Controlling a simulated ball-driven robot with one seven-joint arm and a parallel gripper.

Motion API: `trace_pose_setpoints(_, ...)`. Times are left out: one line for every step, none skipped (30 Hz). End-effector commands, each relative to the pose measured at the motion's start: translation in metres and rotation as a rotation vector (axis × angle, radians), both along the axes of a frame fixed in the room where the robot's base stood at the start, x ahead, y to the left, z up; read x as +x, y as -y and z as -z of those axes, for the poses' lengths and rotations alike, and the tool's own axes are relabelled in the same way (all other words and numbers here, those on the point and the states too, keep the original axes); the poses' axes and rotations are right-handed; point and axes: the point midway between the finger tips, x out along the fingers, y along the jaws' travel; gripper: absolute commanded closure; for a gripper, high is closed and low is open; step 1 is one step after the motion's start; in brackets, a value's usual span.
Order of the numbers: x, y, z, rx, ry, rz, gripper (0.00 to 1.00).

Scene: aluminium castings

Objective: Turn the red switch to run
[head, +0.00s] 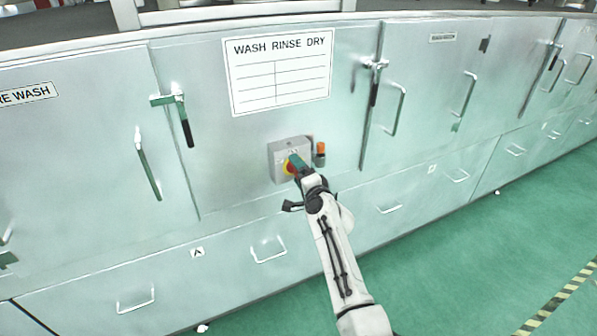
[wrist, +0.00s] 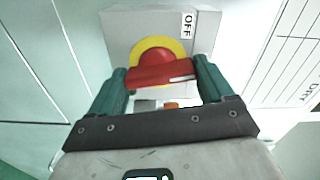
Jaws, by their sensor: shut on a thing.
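The red switch (wrist: 158,73) is a red bar handle on a yellow round plate (wrist: 181,48), mounted on a grey box (wrist: 120,28). A white mark shows near the handle's right end in the wrist view. An OFF label (wrist: 187,25) is at the box's upper right there, its text turned sideways. I see no run label. My gripper (wrist: 160,76) is shut on the red handle, one green finger at each end. In the head view my gripper (head: 298,165) covers most of the switch, and the grey box (head: 279,149) shows around it.
An orange-topped fitting (head: 320,149) sits just right of the box. A WASH RINSE DRY sign (head: 278,70) is above. Lever latches (head: 178,112) and door handles (head: 399,110) stick out on both sides. Green floor (head: 470,260) is open at lower right.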

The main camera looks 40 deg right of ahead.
Motion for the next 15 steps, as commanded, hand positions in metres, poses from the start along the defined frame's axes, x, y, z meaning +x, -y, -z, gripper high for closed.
trace_pose_setpoints(-0.0004, 0.0001, 0.0006, 0.031, 0.006, 0.0, 0.5)
trace_pose_setpoints(-0.0004, 0.0001, 0.0007, 0.048, 0.011, 0.0, 0.5)
trace_pose_setpoints(-0.0005, 0.0002, 0.0007, 0.069, 0.017, 0.0, 0.5)
trace_pose_setpoints(-0.0006, 0.0003, 0.0008, 0.085, 0.021, 0.0, 0.5)
trace_pose_setpoints(-0.0006, 0.0003, 0.0009, 0.1, 0.026, 0.001, 0.5)
trace_pose_setpoints(-0.0006, 0.0004, 0.001, 0.116, 0.03, 0.001, 0.5)
trace_pose_setpoints(-0.0007, 0.0005, 0.0011, 0.129, 0.034, 0.0, 0.5)
trace_pose_setpoints(-0.0007, 0.0006, 0.0012, 0.138, 0.037, 0.0, 0.5)
trace_pose_setpoints(-0.0007, 0.0006, 0.0013, 0.15, 0.04, 0.0, 0.5)
trace_pose_setpoints(-0.0007, 0.0006, 0.0014, 0.158, 0.042, 0.0, 0.5)
trace_pose_setpoints(-0.0007, 0.0006, 0.0015, 0.165, 0.043, 0.001, 0.5)
trace_pose_setpoints(-0.0007, 0.0007, 0.0016, 0.174, 0.046, 0.001, 0.5)
trace_pose_setpoints(-0.0007, 0.0006, 0.0016, 0.18, 0.048, 0.001, 0.5)
trace_pose_setpoints(-0.0008, 0.0006, 0.0017, 0.184, 0.049, 0.001, 0.5)
trace_pose_setpoints(-0.0008, 0.0006, 0.0018, 0.188, 0.05, 0.001, 0.5)
